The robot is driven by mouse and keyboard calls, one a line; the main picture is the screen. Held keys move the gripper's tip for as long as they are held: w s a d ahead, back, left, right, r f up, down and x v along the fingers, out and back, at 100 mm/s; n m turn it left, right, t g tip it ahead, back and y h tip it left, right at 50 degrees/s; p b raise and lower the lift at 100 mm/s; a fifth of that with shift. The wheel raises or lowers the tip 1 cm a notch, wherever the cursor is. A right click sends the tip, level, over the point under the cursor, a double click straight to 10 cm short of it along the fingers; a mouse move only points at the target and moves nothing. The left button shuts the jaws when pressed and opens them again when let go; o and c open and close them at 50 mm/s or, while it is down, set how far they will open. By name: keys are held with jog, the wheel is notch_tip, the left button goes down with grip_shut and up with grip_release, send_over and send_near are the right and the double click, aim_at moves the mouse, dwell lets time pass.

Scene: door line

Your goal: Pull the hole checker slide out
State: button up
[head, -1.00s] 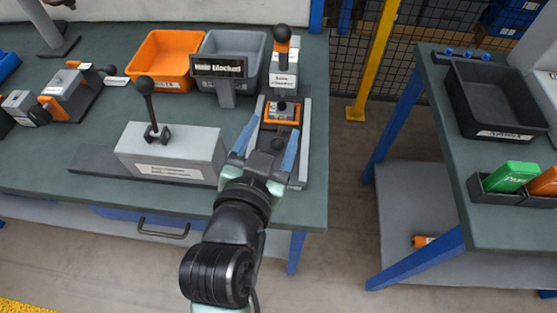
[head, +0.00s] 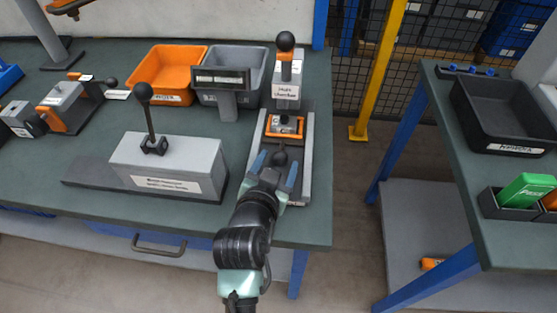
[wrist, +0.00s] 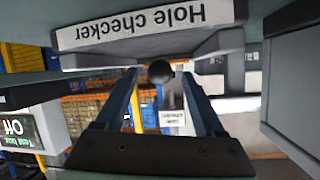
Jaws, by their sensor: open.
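The hole checker (head: 287,90) stands at the right end of the green table, a light grey block with an upright black ball lever. Its slide, with an orange nest (head: 270,133) holding a small grey part, lies between pale rails in front of the block. A black ball knob (head: 279,158) is at the slide's near end. My gripper (head: 277,160) is open with its blue fingers on either side of this knob. In the wrist view the knob (wrist: 160,72) shows between the fingertips, with the upside-down "Hole checker" label (wrist: 140,25) above. Contact cannot be told.
A grey lever fixture (head: 168,165) stands left of my gripper. Orange (head: 165,62) and grey (head: 250,65) bins and a small display (head: 222,79) are behind. A yellow post (head: 380,65) and a second table with a black tray (head: 500,110) are to the right.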

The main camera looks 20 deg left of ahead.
jog(key=shift+w+a+f, duration=0.1)
jog(key=shift+w+f, duration=0.2)
jog(key=shift+w, duration=0.35)
grip_shut()
dwell(1.0)
